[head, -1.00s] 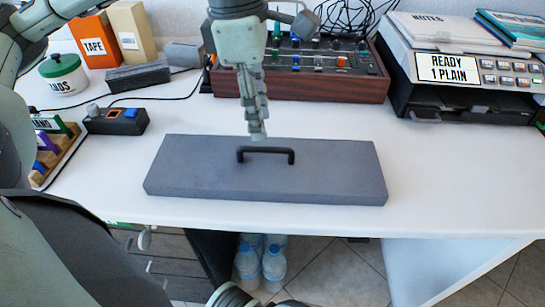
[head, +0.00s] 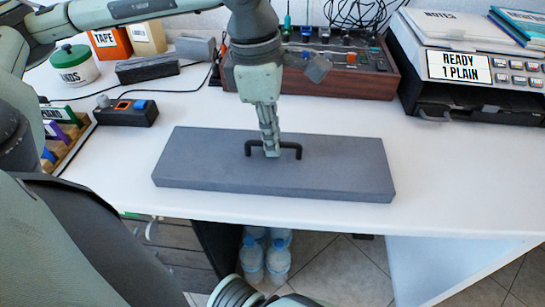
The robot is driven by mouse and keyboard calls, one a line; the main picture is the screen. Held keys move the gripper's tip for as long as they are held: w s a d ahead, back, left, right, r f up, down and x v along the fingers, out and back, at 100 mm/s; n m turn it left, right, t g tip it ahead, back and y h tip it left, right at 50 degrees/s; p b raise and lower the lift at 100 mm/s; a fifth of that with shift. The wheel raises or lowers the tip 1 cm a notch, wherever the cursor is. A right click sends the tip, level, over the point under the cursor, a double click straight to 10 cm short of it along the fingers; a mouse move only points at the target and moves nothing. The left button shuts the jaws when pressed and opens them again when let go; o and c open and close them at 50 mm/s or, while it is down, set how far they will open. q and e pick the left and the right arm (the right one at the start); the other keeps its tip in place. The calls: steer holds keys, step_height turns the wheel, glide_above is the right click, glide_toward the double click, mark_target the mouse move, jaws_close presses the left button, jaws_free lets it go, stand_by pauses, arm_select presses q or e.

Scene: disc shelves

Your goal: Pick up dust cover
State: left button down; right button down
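The dust cover (head: 340,175) is a flat, dark grey, oblong slab lying on the white table, with a black bar handle (head: 293,148) on top. My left gripper (head: 271,151) points down at the middle of the handle. Its fingertips hide part of the handle bar and overlap it in the picture. The fingers show edge-on, one behind the other, so I cannot tell whether they are apart or closed on the bar. The cover looks flat on the table. My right gripper is not in view.
Behind the cover stands a wood-sided control panel (head: 345,82) with knobs. A printer (head: 470,95) is at the back right. A black switch box (head: 127,112) and a green-lidded jar (head: 75,68) are at the left. The table right of the cover is clear.

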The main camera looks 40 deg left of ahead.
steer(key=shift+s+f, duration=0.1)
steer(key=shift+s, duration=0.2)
